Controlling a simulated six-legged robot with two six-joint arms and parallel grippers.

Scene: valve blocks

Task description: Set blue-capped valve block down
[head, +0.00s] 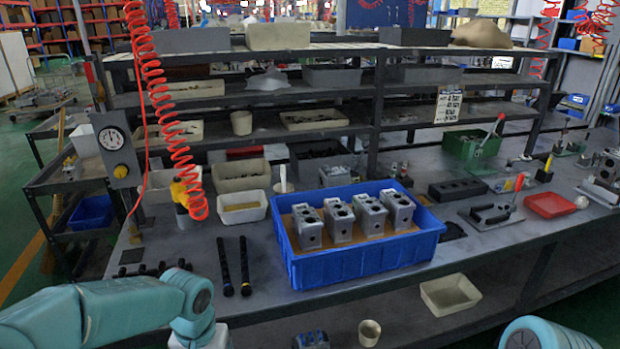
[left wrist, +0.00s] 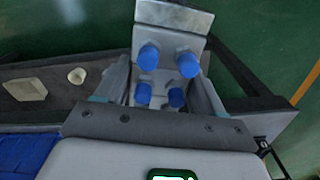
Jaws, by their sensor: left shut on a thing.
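In the left wrist view my left gripper (left wrist: 160,92) is shut on a grey metal valve block with blue caps (left wrist: 168,68). The block sits between the two fingers, its several blue caps facing the camera, with green floor beyond it. A blue crate (head: 365,262) stands on the table with several grey valve blocks (head: 340,222) in a row, open holes upward. Only a teal link of my right arm shows at bottom right; its gripper is out of view.
Two black rods (head: 234,266) lie left of the crate. A red tray (head: 550,205) and black block (head: 458,190) stand right.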

